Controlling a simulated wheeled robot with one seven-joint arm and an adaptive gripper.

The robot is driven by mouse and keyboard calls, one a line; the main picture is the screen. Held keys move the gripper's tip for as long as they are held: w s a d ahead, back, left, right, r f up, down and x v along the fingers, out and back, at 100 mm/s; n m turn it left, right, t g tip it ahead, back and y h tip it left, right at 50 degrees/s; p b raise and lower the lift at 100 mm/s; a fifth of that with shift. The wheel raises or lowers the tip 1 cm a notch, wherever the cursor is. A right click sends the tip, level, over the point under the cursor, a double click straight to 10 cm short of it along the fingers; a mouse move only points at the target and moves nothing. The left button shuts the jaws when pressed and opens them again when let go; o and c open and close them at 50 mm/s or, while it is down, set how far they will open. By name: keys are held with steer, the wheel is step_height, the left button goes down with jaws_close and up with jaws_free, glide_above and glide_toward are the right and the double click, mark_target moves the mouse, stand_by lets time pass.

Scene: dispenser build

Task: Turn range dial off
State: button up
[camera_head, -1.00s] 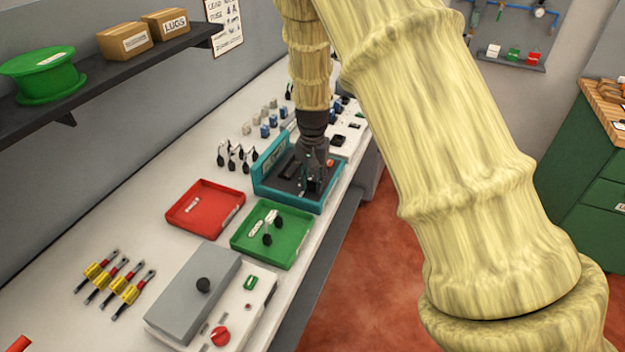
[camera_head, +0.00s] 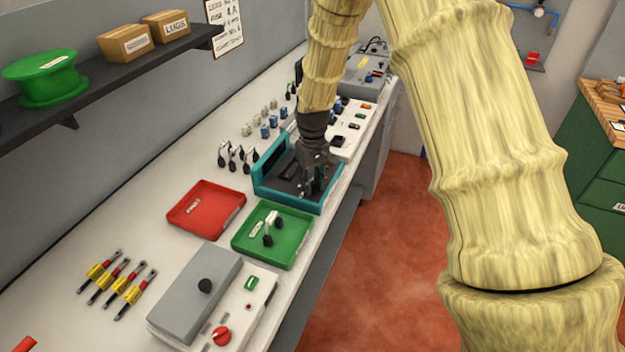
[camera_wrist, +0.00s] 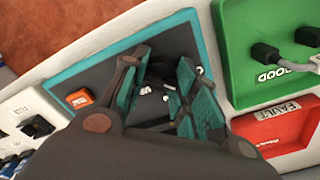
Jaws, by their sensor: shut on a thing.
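The teal-rimmed unit (camera_head: 327,207) with a dark panel lies on the white bench; it also fills the middle of the wrist view (camera_wrist: 62,82). My gripper (camera_head: 306,190) reaches down onto its panel. In the wrist view my gripper (camera_wrist: 160,92) has its teal-padded fingers close to the panel, shut on a small part between them, which I take to be the range dial. The fingers hide most of it, so its pointer and setting cannot be read. Small white marks show on the panel around the fingers. An orange part (camera_wrist: 80,97) sits on the panel.
A green tray (camera_head: 243,243) and a red tray (camera_head: 178,216) lie beside the unit. Nearer are a grey box with a black knob (camera_head: 204,285) and a panel with a red knob (camera_head: 222,336). Yellow-red tools (camera_head: 118,280) lie at left. A shelf (camera_head: 110,75) overhangs the bench.

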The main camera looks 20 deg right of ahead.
mark_target(313, 181)
steer(key=shift+n, duration=1.7)
steer(key=o, duration=1)
steer(key=shift+o, duration=0.2)
step_height(313, 181, up, 12)
